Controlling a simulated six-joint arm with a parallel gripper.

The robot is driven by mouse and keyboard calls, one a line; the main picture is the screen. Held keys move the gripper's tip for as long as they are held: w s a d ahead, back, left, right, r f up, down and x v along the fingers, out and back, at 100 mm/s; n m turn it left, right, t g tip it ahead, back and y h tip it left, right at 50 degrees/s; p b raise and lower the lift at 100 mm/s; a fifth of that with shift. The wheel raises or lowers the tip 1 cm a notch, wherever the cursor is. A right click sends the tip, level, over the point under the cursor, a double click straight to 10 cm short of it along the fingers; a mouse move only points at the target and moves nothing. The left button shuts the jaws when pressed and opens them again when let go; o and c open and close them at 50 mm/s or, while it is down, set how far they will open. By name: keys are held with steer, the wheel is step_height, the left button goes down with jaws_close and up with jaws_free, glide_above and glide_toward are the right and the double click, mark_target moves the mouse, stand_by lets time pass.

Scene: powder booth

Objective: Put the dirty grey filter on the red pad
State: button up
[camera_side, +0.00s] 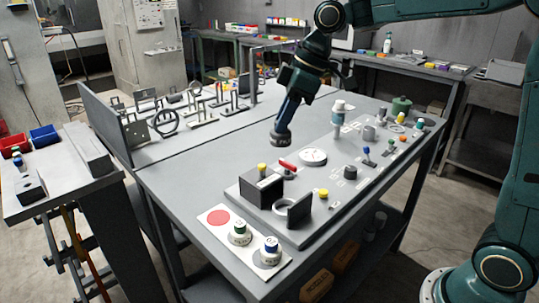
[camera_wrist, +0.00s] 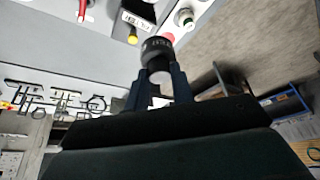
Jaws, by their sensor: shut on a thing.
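My gripper (camera_side: 283,124) is shut on the dirty grey filter (camera_side: 281,140), a dark grey cylinder, and holds it in the air above the table. In the wrist view the filter (camera_wrist: 157,46) sits between the two fingers of my gripper (camera_wrist: 158,80). The red pad (camera_side: 218,217) is a bare red disc on a white card (camera_side: 204,217) at the table's near left, below and left of the filter. In the wrist view a piece of the red pad (camera_wrist: 169,36) shows just beyond the filter, which partly hides it.
On the card stand a green-topped white filter (camera_side: 240,233) and a blue-topped one (camera_side: 270,251). A dark box with a yellow knob (camera_side: 262,188), a red handle (camera_side: 288,166) and an upright dark plate (camera_side: 300,210) rise nearby. The table left of the box is clear.

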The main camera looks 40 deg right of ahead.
steer(key=w+a+f, duration=0.9)
steer(key=a+f, duration=0.2)
steer(key=f, duration=0.2)
steer(key=shift+w+a, duration=0.3)
steer(key=shift+w, duration=0.05)
steer(key=shift+f, duration=0.15)
steer(key=shift+f, duration=2.85)
steer(key=shift+f, duration=0.65)
stand_by(0.4)
steer(key=o, duration=1.1)
steer(key=shift+c, duration=0.2)
